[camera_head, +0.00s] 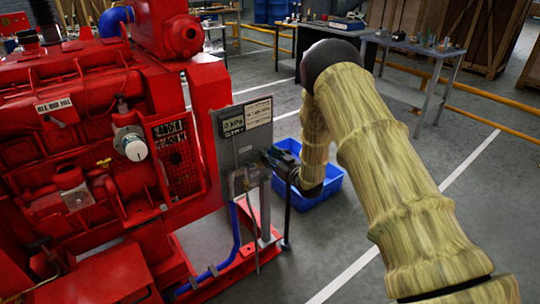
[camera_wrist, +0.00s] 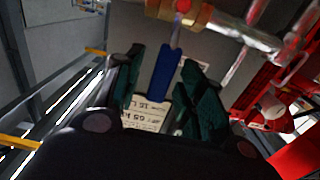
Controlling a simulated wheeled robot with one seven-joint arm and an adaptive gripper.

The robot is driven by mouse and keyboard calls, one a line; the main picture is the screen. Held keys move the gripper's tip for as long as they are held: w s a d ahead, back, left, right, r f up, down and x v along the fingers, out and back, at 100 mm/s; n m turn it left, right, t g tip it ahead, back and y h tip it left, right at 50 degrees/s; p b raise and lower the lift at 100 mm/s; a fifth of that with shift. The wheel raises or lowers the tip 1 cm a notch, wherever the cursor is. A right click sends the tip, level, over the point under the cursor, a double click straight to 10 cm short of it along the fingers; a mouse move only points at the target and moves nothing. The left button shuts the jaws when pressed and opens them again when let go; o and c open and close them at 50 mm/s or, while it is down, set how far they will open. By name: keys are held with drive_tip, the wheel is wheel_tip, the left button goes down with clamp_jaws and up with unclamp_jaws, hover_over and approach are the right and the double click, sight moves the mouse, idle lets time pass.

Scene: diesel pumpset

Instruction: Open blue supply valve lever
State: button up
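The blue valve lever (camera_wrist: 163,78) shows in the wrist view, hanging from a brass valve body (camera_wrist: 185,14) on a silver pipe. My gripper (camera_wrist: 163,58) has its two dark green fingers on either side of the lever. A gap shows between the lever and each finger, so the gripper is open around it. In the head view my gripper (camera_head: 268,158) is at the right edge of the grey gauge panel (camera_head: 243,135). The lever cannot be made out there, hidden by the gripper or panel.
The red diesel engine (camera_head: 80,130) fills the left. A blue crate (camera_head: 328,186) sits on the floor behind my arm. A blue hose (camera_head: 236,235) runs below the panel. Workbenches (camera_head: 420,50) with small items stand at the back. The floor at right is mostly clear.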

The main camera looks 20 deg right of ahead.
drive_tip(key=shift+w+a, duration=0.1)
drive_tip(key=shift+w, duration=0.1)
clamp_jaws()
